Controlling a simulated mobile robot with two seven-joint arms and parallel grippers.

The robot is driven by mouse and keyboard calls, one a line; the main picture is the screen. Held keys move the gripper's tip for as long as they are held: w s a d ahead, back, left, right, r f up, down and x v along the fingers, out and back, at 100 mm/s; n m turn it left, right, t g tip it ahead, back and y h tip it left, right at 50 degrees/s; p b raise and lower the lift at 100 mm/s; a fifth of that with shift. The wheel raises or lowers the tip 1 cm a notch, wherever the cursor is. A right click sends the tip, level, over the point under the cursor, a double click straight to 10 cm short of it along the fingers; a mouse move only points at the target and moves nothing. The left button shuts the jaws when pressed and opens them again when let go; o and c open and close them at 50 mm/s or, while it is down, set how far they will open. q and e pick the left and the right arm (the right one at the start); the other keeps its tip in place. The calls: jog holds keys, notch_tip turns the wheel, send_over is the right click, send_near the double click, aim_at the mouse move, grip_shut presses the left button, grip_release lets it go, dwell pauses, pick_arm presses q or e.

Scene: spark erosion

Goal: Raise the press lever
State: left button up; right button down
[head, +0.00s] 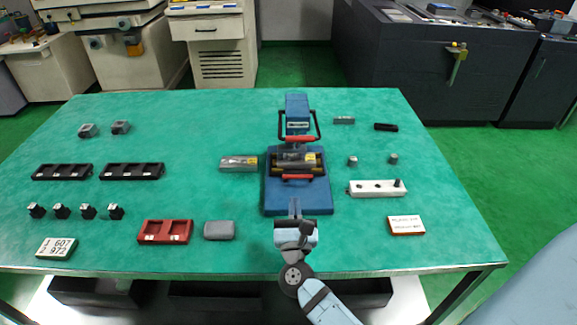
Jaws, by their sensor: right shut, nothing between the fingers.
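The press (297,204) has a blue base and a blue head (297,104), and stands at the middle of the green table. A black U-shaped lever with a red grip (300,139) hangs at the front of the head. A second red grip (298,177) shows lower, at the front of a dark block with a metal cylinder (297,158). My right gripper (295,206) is shut and empty, over the front edge of the press base, nearer than the lower red grip and apart from the lever. My left gripper is out of view.
A grey-and-yellow block (239,163) lies left of the press. A white strip with holes (372,188) and a labelled plate (405,225) are at right. A red tray (165,232), grey box (219,230) and black trays (132,171) are at left.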

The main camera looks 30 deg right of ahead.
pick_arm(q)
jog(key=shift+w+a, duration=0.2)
pick_arm(e)
jog(key=shift+w, duration=0.1)
pick_arm(q)
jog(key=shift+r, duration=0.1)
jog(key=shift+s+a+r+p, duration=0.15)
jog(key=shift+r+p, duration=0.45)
jog(key=shift+p, duration=0.4)
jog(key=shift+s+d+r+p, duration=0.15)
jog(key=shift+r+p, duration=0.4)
jog(key=shift+p, duration=0.4)
pick_arm(e)
jog(key=r+x, duration=0.2)
jog(key=x, duration=1)
jog(key=shift+r, duration=0.4)
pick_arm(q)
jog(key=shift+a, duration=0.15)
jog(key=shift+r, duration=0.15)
pick_arm(e)
jog(key=shift+r, duration=0.15)
